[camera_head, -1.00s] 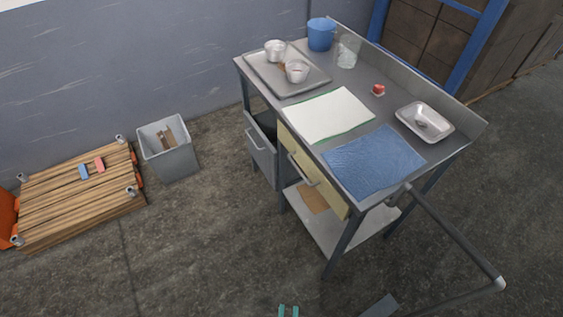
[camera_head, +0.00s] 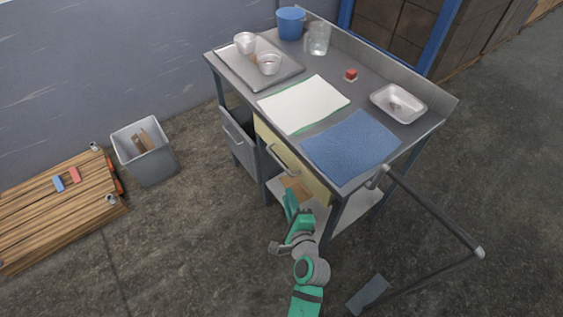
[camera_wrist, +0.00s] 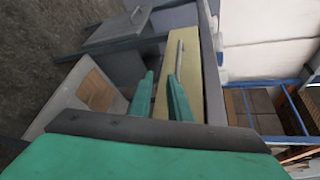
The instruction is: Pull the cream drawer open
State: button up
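The cream drawer (camera_head: 265,135) is in the front of the grey metal table, under the tabletop, and looks shut. Its silver bar handle (camera_head: 283,161) runs along the drawer front. In the wrist view the cream front (camera_wrist: 193,75) is ahead, with the handle (camera_wrist: 180,55) just beyond the fingertips. My gripper (camera_head: 298,201) is in front of the drawer, below and near the handle. In the wrist view my gripper (camera_wrist: 161,75) has its two green fingers apart with nothing between them. I see no contact with the handle.
A grey drawer (camera_head: 238,145) left of the cream one stands partly open. A lower shelf (camera_head: 350,208) lies beneath. A bar frame (camera_head: 435,215) juts out at the table's right. A grey bin (camera_head: 148,165) and a wooden pallet (camera_head: 60,215) stand left.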

jog(key=m+y, duration=0.1)
send_near(280, 162)
jog(key=x, duration=1)
jog(key=shift+w+f, duration=0.25)
jog(key=shift+f, duration=0.1)
